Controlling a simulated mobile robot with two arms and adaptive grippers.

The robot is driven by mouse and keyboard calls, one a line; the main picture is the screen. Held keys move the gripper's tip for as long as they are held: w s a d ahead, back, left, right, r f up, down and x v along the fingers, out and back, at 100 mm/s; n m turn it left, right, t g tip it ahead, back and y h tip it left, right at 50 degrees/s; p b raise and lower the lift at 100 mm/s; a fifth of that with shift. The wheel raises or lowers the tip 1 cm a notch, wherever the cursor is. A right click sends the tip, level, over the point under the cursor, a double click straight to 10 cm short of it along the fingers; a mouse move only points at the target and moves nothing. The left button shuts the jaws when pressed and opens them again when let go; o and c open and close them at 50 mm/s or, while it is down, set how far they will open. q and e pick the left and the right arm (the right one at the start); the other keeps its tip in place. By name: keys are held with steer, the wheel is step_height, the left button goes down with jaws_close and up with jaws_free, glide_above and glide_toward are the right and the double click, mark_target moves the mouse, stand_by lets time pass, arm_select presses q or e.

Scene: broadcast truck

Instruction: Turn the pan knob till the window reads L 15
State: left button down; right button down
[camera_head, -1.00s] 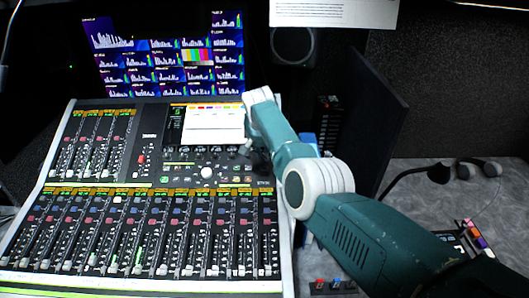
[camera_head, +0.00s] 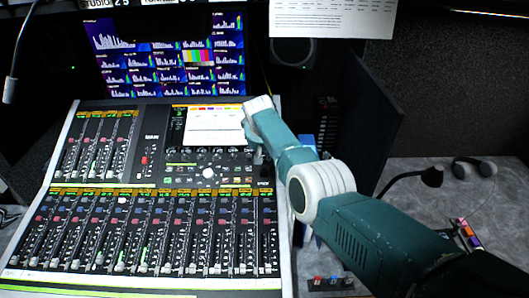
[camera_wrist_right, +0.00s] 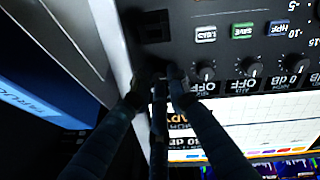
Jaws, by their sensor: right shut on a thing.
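My right gripper (camera_wrist_right: 160,76) has its dark fingers together at the end of the knob row in the right wrist view. It is shut on a small dark knob, the pan knob, which the fingers mostly cover. The console's bright screen (camera_wrist_right: 245,112) lies beside the knobs, upside down in this view. The fingers cover part of the screen, and I cannot read a pan value. In the head view my right arm reaches to the right edge of the same screen (camera_head: 213,125); the fingertips are hard to make out there. My left gripper is not in view.
Other knobs (camera_wrist_right: 204,70) stand close beside the fingers, with small lit buttons (camera_wrist_right: 243,31) above them. The mixing console (camera_head: 145,225) carries many faders. A monitor wall (camera_head: 165,55) stands behind it. Headphones (camera_head: 480,168) and a gooseneck lamp (camera_head: 432,177) are at the right.

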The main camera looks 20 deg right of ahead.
stand_by(0.4)
steer(key=c, duration=1.7)
jaws_free()
steer(key=shift+o, duration=0.2)
steer(key=shift+r, duration=0.1)
steer(key=v, duration=1.1)
steer(key=shift+s+r, duration=0.2)
steer(key=shift+r, duration=0.15)
